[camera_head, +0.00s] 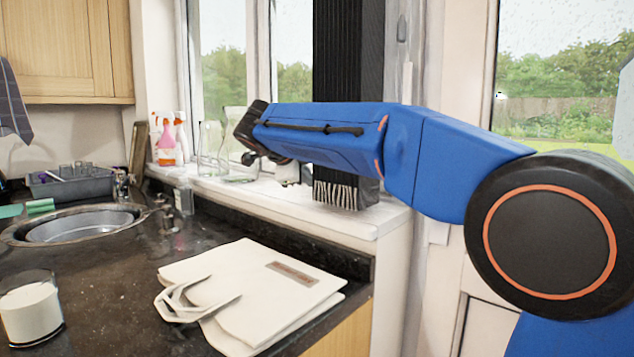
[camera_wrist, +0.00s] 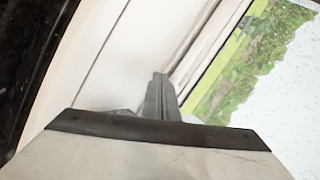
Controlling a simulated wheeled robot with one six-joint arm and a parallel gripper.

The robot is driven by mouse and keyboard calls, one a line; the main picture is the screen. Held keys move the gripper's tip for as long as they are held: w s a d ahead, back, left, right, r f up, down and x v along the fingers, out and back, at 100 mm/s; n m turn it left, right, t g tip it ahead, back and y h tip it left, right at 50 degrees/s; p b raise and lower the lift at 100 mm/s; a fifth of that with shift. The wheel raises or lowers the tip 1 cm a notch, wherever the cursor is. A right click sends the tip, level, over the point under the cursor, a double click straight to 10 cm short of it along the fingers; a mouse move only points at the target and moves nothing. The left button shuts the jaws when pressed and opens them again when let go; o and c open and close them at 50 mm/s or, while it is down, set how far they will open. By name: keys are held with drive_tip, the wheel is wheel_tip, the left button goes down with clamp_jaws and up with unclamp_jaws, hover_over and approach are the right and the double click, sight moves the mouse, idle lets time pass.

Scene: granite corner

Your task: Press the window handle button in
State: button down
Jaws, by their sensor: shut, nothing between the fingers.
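My gripper (camera_wrist: 160,84) shows in the wrist view as grey fingers held together, with nothing between them. They point up toward a pale window frame (camera_wrist: 205,42) with rain-spotted glass (camera_wrist: 270,85) on the right. In the head view my blue arm reaches left across the window, and I cannot make out the fingertips there. A slim grey upright fitting, like a window handle (camera_head: 401,29), is on the white frame above the arm. Its button is too small to tell. No handle can be made out in the wrist view.
A white sill (camera_head: 340,219) runs below the window, with spray bottles (camera_head: 166,140) at its left. A dark hanging panel (camera_head: 348,50) stands behind my arm. The counter holds a sink (camera_head: 80,228), a cream bag-like item (camera_head: 245,285) and a glass of white contents (camera_head: 31,312).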

drive_tip(key=shift+s+a, duration=0.25)
drive_tip(key=shift+s+a, duration=1.8)
